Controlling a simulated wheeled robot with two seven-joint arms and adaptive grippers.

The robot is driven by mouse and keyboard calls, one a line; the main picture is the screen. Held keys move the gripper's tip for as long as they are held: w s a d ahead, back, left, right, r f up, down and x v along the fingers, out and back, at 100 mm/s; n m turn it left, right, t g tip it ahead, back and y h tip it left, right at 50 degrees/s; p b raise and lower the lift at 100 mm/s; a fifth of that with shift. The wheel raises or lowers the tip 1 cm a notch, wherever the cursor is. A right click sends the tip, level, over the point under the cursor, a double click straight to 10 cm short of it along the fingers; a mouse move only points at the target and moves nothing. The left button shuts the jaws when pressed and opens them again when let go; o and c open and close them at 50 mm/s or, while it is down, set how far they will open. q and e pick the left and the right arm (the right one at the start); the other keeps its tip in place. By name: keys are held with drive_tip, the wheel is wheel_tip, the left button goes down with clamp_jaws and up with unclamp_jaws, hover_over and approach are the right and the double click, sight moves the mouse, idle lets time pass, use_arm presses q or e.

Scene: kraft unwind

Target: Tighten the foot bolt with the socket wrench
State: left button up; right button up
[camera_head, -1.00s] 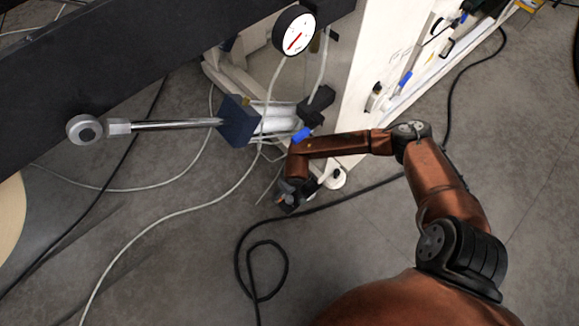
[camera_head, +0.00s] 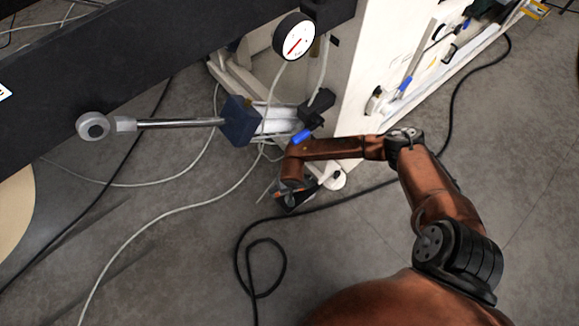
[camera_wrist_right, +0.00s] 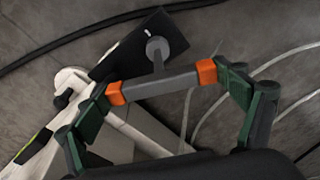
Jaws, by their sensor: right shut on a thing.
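My right gripper (camera_wrist_right: 161,81) has orange fingertips, shut on the grey bar of the socket wrench (camera_wrist_right: 155,84) in the right wrist view. A short stem runs from the middle of the bar to a round grey end (camera_wrist_right: 157,47), which appears over a dark flat plate (camera_wrist_right: 128,48). I cannot tell whether the round end touches the plate. I cannot make out the foot bolt. In the head view the right gripper (camera_head: 293,199) is low by the foot of the white machine frame (camera_head: 362,110), with the wrench too small to tell. My left gripper is not in view.
A round white foot (camera_head: 336,179) stands beside my right gripper. A dial gauge (camera_head: 294,37), a dark blue block (camera_head: 239,121) and a metal rod (camera_head: 170,124) are above and left. A black cable (camera_head: 262,244) and pale cables (camera_head: 170,214) lie on the open grey floor.

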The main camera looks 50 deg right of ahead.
drive_tip(key=shift+w+r+m, duration=0.15)
drive_tip(key=shift+m, duration=0.65)
drive_tip(key=shift+m+p, duration=0.3)
drive_tip(key=shift+m+p, duration=0.3)
drive_tip(key=shift+m, duration=0.5)
drive_tip(key=shift+m+h, duration=0.3)
